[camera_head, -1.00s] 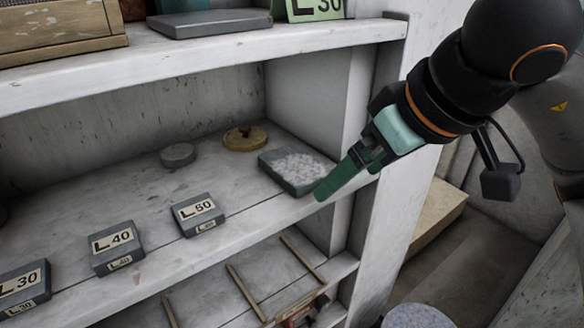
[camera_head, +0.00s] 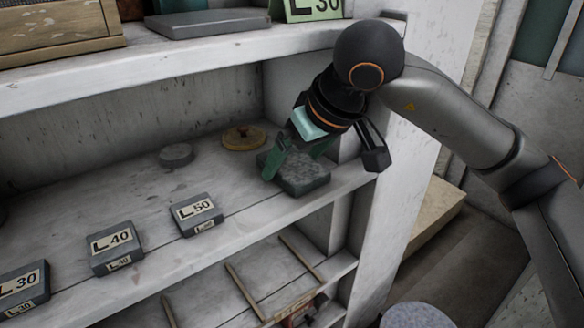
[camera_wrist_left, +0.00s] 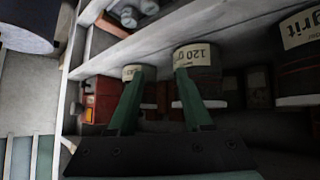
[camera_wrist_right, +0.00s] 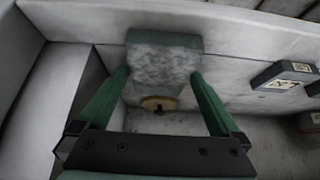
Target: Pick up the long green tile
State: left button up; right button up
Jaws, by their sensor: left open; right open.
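A flat grey-green slab with a mottled top (camera_head: 305,176), which looks like the long green tile, lies on the middle shelf near its right end. My right gripper (camera_head: 292,164) is open above it, its green fingers spread to either side. In the right wrist view the slab (camera_wrist_right: 163,62) lies between and beyond the open fingertips (camera_wrist_right: 160,76); I cannot tell whether they touch it. My left gripper (camera_wrist_left: 160,70) is open and empty in its wrist view, in front of a shelf with labelled cans. It is not in the head view.
Dark blocks marked L 50 (camera_head: 196,213), L 40 (camera_head: 115,247) and L 30 (camera_head: 22,287) stand along the shelf (camera_head: 160,220). A yellowish disc (camera_head: 244,138) and a grey disc (camera_head: 176,155) lie behind. The upper shelf (camera_head: 190,58) and right side panel bound the space.

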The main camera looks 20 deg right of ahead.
jog(key=shift+c, duration=0.4)
jog(key=c, duration=1.5)
jog(key=shift+r, duration=0.1)
grip_shut()
